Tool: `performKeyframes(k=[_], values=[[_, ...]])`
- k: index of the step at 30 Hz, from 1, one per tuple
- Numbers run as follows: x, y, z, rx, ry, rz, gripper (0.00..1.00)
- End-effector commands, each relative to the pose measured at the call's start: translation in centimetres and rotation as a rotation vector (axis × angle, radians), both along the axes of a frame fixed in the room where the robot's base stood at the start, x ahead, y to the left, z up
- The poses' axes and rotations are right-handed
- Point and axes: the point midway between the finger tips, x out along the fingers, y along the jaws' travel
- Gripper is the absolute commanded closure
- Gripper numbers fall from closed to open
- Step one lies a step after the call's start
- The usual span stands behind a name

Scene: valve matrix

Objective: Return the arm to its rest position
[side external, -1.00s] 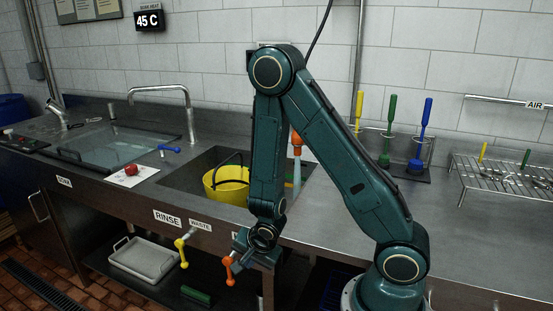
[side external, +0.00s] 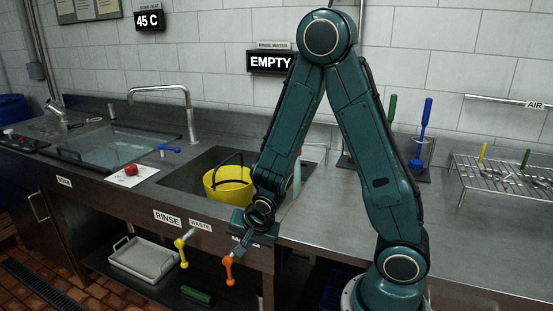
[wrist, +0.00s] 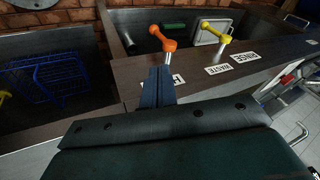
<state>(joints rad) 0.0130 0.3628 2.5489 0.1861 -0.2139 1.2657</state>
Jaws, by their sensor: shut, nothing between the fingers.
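My gripper (side external: 240,247) is shut and empty, in front of the counter's front edge at the sink. In the wrist view its closed fingers (wrist: 157,87) point toward the orange valve handle (wrist: 163,38). In the side view the orange handle (side external: 229,270) hangs just below my fingers; a small gap seems to separate them. The yellow valve handle (side external: 183,250) is left of it, under the WASTE label (side external: 201,224). My arm is folded, with its elbow high against the wall. The label beside the orange valve is partly hidden by my gripper.
A yellow bucket (side external: 228,185) stands in the sink behind my forearm. A wall display (side external: 270,62) reads EMPTY. A blue brush (side external: 422,135) and a wire rack (side external: 505,178) are to the right. A grey tub (side external: 146,258) sits on the shelf below. The right counter has free room.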

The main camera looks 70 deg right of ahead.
Motion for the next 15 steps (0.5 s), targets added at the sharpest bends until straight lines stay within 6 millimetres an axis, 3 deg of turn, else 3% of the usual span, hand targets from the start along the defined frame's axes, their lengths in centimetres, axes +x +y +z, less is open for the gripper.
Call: performKeyframes(k=[15], values=[[-2.5,1.8,10.1,-0.111,0.039,0.374,1.0]])
